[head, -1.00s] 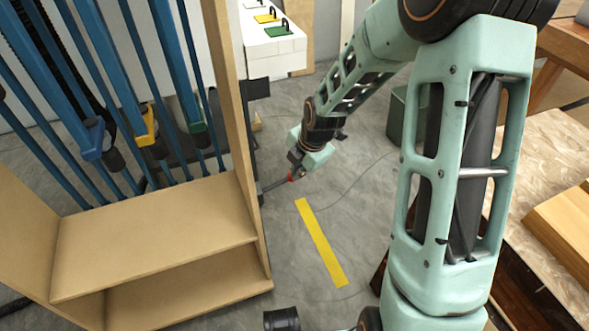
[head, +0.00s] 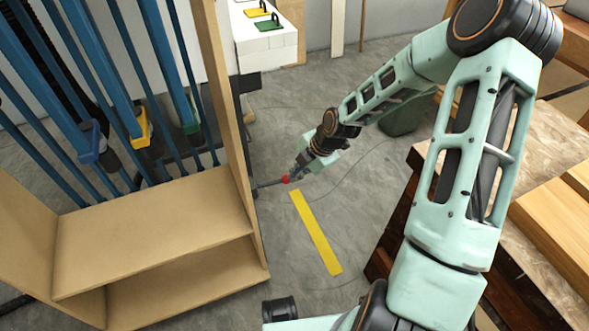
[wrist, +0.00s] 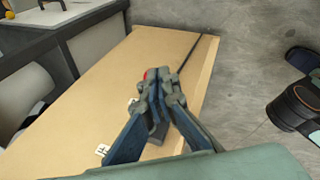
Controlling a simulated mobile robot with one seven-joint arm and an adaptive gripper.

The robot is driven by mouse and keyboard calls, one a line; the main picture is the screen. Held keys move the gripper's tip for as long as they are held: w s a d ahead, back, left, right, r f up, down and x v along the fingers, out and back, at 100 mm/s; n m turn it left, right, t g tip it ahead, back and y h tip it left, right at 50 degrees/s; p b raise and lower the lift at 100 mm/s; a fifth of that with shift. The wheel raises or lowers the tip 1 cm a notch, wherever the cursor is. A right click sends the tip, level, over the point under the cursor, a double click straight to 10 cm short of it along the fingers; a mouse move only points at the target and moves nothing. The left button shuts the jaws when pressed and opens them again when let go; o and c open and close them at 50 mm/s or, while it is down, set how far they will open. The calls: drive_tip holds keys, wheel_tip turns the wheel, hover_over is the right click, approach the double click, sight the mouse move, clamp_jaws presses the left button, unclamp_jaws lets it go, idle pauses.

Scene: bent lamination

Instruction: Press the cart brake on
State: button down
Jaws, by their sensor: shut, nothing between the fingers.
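The cart (head: 150,235) is a wooden rack holding blue bar clamps, at the left of the head view. Its brake lever (head: 270,183) is a thin dark rod with a red knob (head: 285,179), sticking out to the right from the cart's side, low near the floor. My gripper (head: 294,176) is shut and empty, right at the red knob; I cannot tell whether they touch. In the wrist view my fingers (wrist: 152,82) are closed in front of the cart's wooden panel (wrist: 110,70). A bit of red knob (wrist: 149,74) shows behind them, most of it hidden.
A yellow strip (head: 316,232) lies on the grey floor right of the cart. A white block stand (head: 265,45) with coloured pads is behind. A workbench (head: 545,240) with wood boards stands at the right.

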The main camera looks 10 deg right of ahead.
drive_tip(key=shift+f+g+y, duration=0.3)
drive_tip(key=shift+f+y, duration=0.7)
drive_tip(key=shift+f, duration=0.95)
drive_tip(key=v, duration=1.2)
drive_tip(key=shift+a, duration=0.1)
